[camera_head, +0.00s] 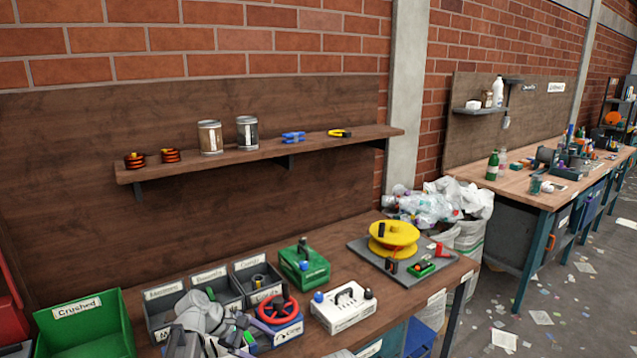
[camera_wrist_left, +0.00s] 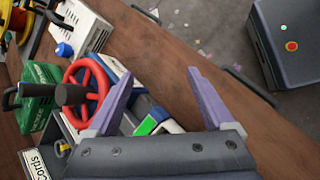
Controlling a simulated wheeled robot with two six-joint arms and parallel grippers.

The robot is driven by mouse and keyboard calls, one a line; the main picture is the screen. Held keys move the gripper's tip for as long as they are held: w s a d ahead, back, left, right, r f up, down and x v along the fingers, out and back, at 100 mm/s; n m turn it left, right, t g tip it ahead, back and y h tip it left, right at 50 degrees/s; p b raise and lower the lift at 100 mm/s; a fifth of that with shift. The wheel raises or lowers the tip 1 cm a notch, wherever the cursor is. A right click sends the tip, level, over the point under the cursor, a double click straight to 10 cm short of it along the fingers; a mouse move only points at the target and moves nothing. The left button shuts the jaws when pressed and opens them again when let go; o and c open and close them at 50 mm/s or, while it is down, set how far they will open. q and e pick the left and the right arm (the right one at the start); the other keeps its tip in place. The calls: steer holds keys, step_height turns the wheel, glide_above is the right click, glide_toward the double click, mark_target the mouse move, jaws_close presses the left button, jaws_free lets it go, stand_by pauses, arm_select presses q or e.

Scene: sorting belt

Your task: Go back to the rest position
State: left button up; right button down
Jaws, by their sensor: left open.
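My left gripper (camera_wrist_left: 160,90) is open in the left wrist view, its two purple fingers spread apart with nothing held between them. Its dark palm fills the bottom of that view. In the head view my left arm shows as a grey shape at the bottom, in front of the labelled bins; its fingertips are hard to make out there. A red handwheel (camera_head: 278,305) stands just right of the arm, and in the left wrist view the red handwheel (camera_wrist_left: 88,90) is beside the left finger. My right gripper is not in view.
A green "Crushed" bin (camera_head: 88,325), grey bins (camera_head: 215,283), a green box (camera_head: 304,266), a white box (camera_head: 343,307) and a yellow reel (camera_head: 393,238) crowd the bench. A shelf (camera_head: 290,148) hangs above. Bare wood (camera_wrist_left: 165,60) and floor lie beyond the fingers.

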arm_select(q)
steer(key=s+d+f+m+g+y+b, duration=0.1)
steer(key=s+d+f+m+y+b, duration=0.35)
steer(key=s+m, duration=0.5)
steer(key=s+d+f+m+g+y+b, duration=0.1)
steer(key=s+d+f+m+g+y, duration=0.1)
steer(key=s+d+f+m+y, duration=0.45)
steer(key=s+a+r+m+h+p, duration=0.1)
steer(key=s+r+p, duration=0.1)
steer(key=r+p, duration=0.4)
steer(key=s+a+r+m+h+p, duration=0.1)
steer(key=s+r+p, duration=0.1)
steer(key=r+p, duration=0.4)
steer(key=shift+s+a+p, duration=0.15)
steer(key=shift+a+p, duration=0.15)
steer(key=shift+p, duration=0.15)
steer(key=shift+r, duration=0.1)
